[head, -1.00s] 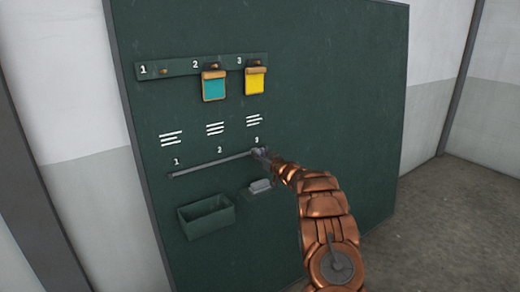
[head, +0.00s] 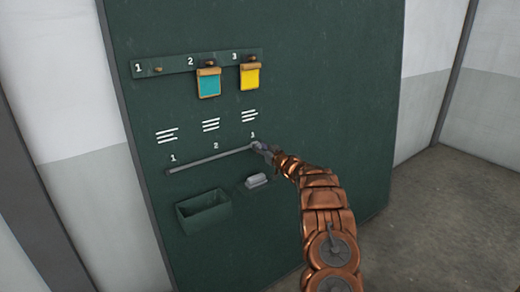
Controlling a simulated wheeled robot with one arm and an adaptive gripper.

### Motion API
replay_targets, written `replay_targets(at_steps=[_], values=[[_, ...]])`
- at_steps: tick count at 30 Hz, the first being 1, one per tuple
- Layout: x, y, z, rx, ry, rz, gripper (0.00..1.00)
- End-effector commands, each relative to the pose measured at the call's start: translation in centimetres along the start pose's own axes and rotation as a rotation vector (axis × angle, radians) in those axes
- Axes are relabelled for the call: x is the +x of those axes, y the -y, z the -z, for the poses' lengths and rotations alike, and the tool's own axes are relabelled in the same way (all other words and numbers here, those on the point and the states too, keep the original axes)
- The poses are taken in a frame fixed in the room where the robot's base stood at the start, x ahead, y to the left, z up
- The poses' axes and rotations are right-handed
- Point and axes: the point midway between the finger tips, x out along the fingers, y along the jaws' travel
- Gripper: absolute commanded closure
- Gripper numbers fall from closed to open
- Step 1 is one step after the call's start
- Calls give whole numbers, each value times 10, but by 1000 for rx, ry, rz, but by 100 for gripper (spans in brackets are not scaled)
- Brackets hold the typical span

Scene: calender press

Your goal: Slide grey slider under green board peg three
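The green board (head: 330,80) fills the middle of the view. Its upper peg strip (head: 172,67) is numbered 1 to 3. Peg one (head: 158,70) is bare. A teal tag (head: 208,86) hangs at peg two and a yellow tag (head: 250,78) at peg three. Below, a thin grey rail (head: 212,159) has its own marks 1 to 3. My gripper (head: 262,148) is at the rail's right end, by mark 3. The grey slider cannot be made out apart from the gripper there. The fingers are too small to tell whether they are open or shut.
An open dark green bin (head: 203,222) is fixed below the rail on the left. A small ledge with a pale grey block (head: 257,180) sits below my gripper. White writing lines are above the rail. Bare board lies to the right, with concrete floor (head: 440,210) beyond.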

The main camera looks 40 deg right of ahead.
Motion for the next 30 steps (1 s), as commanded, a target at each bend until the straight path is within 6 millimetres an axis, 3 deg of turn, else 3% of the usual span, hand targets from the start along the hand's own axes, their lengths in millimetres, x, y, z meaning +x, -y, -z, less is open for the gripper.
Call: replay_targets(at_steps=[5, 17, 30], values=[[-1, -2, 0, 1, 1, -4, 47], [-2, 1, 0, 0, 2, 1, 47], [-38, 0, 0, -1, 3, 0, 47]])
